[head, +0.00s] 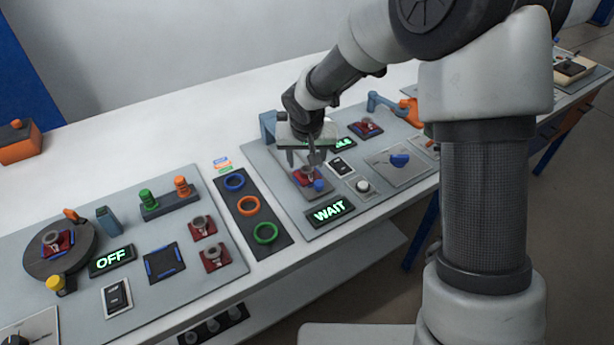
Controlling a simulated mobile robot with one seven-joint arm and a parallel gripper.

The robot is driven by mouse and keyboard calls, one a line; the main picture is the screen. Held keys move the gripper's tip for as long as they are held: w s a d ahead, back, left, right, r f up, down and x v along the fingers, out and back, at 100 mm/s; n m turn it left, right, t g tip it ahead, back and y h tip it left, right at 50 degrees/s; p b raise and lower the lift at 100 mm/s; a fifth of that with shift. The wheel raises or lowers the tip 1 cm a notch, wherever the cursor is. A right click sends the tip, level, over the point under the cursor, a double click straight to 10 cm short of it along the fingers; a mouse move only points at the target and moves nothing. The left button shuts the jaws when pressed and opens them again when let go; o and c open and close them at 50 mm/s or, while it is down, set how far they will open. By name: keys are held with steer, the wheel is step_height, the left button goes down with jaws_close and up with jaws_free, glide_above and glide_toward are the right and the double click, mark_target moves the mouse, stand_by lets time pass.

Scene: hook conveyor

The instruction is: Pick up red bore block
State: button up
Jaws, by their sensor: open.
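Several red blocks with a grey ring-shaped bore on top are in the head view. One red bore block (312,180) sits on the right panel directly below my gripper (305,158), partly hidden by it. My gripper is open, pointing down, with its fingers close around or just above this block; I cannot tell whether they touch it. Another red block (366,128) lies farther back on the same panel. Two more, the upper one (203,228) and the lower one (215,257), sit on the left panel. One more (56,243) rests on a dark round turntable.
A blue-grey bracket (267,126) stands just behind-left. A dark strip with blue, orange and green rings (249,205) lies left.

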mark_target(307, 172)
steer(key=shift+x, duration=2.7)
steer(key=shift+w+d+r, duration=0.15)
steer(key=shift+w+r, duration=0.05)
jaws_close()
